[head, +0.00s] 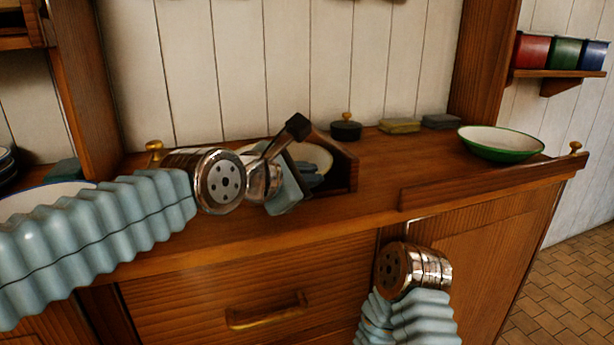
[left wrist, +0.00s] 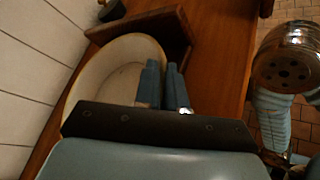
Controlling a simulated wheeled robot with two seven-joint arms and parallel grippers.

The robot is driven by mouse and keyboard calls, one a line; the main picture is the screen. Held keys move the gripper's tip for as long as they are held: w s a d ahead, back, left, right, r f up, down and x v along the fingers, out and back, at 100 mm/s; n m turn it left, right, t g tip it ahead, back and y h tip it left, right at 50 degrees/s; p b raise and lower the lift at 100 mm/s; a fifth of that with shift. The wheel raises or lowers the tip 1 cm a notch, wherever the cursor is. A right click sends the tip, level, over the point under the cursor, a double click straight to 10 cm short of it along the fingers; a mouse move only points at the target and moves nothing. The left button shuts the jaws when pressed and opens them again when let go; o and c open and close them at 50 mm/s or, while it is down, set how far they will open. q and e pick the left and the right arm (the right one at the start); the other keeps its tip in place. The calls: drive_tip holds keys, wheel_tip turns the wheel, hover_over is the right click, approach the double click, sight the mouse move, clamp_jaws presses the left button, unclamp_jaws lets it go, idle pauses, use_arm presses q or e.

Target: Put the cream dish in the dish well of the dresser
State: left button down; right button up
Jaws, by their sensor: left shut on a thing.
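The cream dish (head: 318,155) shows partly behind my left gripper (head: 312,178) in the head view. In the left wrist view the cream dish (left wrist: 112,72) lies to the left of and under the two blue-grey fingers (left wrist: 164,85). The fingers are close together, shut on its near rim. A wooden-walled bay on the dresser top (head: 342,170) stands around the dish's right side; its wall (left wrist: 150,25) also shows past the dish in the wrist view. I cannot tell whether the dish touches its floor. My right wrist shows low in front of the dresser; its fingers are hidden.
A green bowl with a pale inside (head: 498,138) stands on the right of the dresser top, behind a raised front rail (head: 480,185). A dark lidded pot (head: 346,131) and small blocks (head: 399,126) stand at the back. The top between bay and bowl is clear.

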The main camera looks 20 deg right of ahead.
use_arm(q)
drive_tip(key=c, duration=1.2)
unclamp_jaws()
drive_tip(key=shift+f, duration=0.15)
drive_tip(key=v, duration=1.2)
drive_tip(key=shift+b, duration=0.35)
